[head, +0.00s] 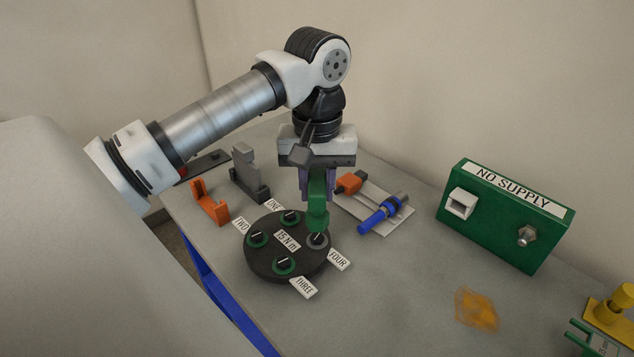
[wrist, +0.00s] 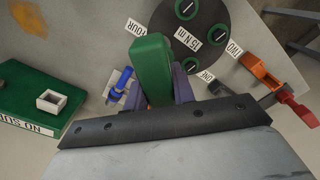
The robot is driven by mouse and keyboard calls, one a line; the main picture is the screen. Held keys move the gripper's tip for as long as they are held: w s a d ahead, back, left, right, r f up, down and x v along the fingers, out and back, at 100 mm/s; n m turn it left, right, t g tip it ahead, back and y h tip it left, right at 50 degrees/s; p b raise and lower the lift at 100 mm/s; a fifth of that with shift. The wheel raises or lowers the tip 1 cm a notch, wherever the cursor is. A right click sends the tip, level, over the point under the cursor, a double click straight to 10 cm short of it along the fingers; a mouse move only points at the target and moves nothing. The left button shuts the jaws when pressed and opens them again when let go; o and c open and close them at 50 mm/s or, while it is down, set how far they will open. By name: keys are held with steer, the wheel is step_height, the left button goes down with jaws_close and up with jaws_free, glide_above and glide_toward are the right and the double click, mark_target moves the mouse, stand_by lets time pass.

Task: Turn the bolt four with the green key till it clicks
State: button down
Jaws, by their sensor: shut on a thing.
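My gripper (head: 317,194) points down with its purple fingers shut on the green key (head: 318,214). In the wrist view the green key (wrist: 152,62) stands out between the fingers. The key's lower end is at bolt four (head: 317,240), next to the FOUR label (head: 339,260). I cannot tell whether it is seated on the bolt or just above it. Bolt four has a grey ring; the other bolts on the round dark plate (head: 262,272) have green rings. In the wrist view the key hides bolt four, and the FOUR label (wrist: 138,27) shows beside it.
A blue-handled tool (head: 382,215) and an orange part (head: 350,182) lie on a pale plate behind right. A green NO SUPPLY box (head: 500,225) stands right. An orange bracket (head: 209,203) and grey stand (head: 248,176) are left. An orange-yellow patch (head: 476,308) lies front right.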

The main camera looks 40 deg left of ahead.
mark_target(316, 215)
steer(key=shift+f+b, duration=1.65)
steer(key=shift+f, duration=0.5)
steer(key=shift+f, duration=0.25)
steer(key=shift+m+b, duration=0.35)
steer(key=shift+m, duration=1.15)
steer(key=shift+a+m+b, duration=0.1)
steer(key=shift+m+b, duration=0.2)
steer(key=shift+m, duration=1.2)
